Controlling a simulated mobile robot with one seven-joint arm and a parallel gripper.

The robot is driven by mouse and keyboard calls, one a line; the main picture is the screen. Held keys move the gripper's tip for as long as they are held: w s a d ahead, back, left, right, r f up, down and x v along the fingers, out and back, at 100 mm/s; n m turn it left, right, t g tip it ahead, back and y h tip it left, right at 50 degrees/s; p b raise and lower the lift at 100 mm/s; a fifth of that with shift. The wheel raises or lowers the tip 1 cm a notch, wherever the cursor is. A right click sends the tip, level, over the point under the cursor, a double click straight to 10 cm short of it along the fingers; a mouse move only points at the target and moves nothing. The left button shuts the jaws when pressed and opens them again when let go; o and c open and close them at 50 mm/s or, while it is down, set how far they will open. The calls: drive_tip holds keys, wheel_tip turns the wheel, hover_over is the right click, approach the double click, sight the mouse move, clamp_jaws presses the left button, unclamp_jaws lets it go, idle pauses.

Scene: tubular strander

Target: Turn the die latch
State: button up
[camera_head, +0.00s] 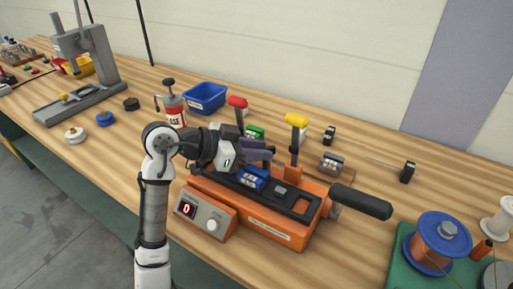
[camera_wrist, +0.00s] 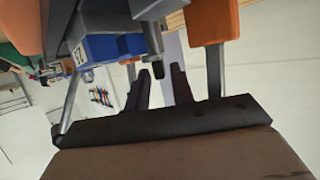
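An orange bench machine (camera_head: 260,222) has a black top bed carrying a blue block with a white label (camera_head: 250,179). I take this block for the die part; it also shows in the wrist view (camera_wrist: 98,50). A short grey lever with a dark tip (camera_wrist: 157,68) extends beside the block, possibly the die latch. My gripper (camera_head: 262,149) is above the machine, just behind the blue block. In the wrist view its two dark fingers (camera_wrist: 159,80) are apart, with the lever's tip near the gap. Whether they touch it is unclear.
A yellow-topped lever (camera_head: 295,122) and a red-topped lever (camera_head: 237,103) rise behind the machine. A black-handled crank (camera_head: 360,201) sticks out right. A blue bin (camera_head: 206,97) and a red can (camera_head: 174,109) stand behind. A copper spool (camera_head: 438,242) is at front right.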

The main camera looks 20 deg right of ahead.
clamp_jaws()
drive_tip(key=shift+w+m+g, duration=0.2)
drive_tip(key=shift+m+g, duration=0.6)
drive_tip(key=shift+g, duration=0.1)
drive_tip(key=shift+o, duration=1.3)
unclamp_jaws()
